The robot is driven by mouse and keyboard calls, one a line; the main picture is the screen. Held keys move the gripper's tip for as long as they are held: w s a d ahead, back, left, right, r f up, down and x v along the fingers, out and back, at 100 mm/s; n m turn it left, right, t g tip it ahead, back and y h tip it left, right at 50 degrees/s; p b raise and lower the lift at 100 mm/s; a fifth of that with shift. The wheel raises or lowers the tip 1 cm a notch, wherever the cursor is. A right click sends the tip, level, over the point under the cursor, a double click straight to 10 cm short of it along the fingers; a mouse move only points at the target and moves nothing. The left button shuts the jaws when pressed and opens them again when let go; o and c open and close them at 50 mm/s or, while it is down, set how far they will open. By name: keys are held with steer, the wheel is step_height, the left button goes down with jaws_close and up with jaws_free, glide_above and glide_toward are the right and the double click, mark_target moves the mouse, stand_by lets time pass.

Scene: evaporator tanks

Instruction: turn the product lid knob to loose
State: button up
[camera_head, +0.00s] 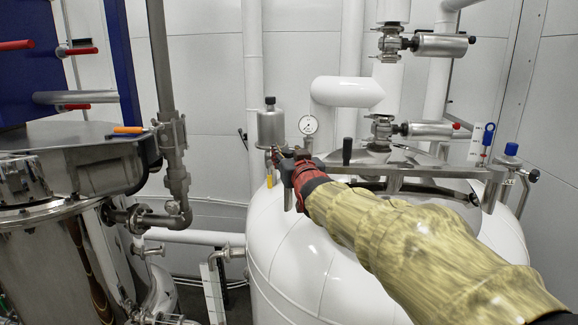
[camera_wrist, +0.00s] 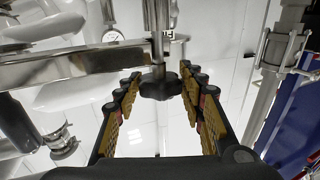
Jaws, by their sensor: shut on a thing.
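A black lobed knob (camera_wrist: 160,86) sits on a steel stem in the wrist view, between the fingertips of my gripper (camera_wrist: 161,76). The fingers, with yellow pads, are shut on it from both sides. In the head view my gripper (camera_head: 284,168) is at the left end of the steel bar (camera_head: 400,171) across the white tank's lid, and it hides the knob there. The bar also shows in the wrist view (camera_wrist: 70,68). The knob's turned position cannot be told.
The white tank (camera_head: 290,250) stands below my arm. A silver canister (camera_head: 270,128) and a pressure gauge (camera_head: 308,125) stand just behind my gripper. A black upright handle (camera_head: 347,151) is to its right. Steel pipework (camera_head: 174,160) is to the left.

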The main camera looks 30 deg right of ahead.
steer(key=shift+r+b, duration=0.1)
steer(key=shift+b, duration=0.3)
steer(key=o, duration=1.2)
steer(key=v, duration=1.2)
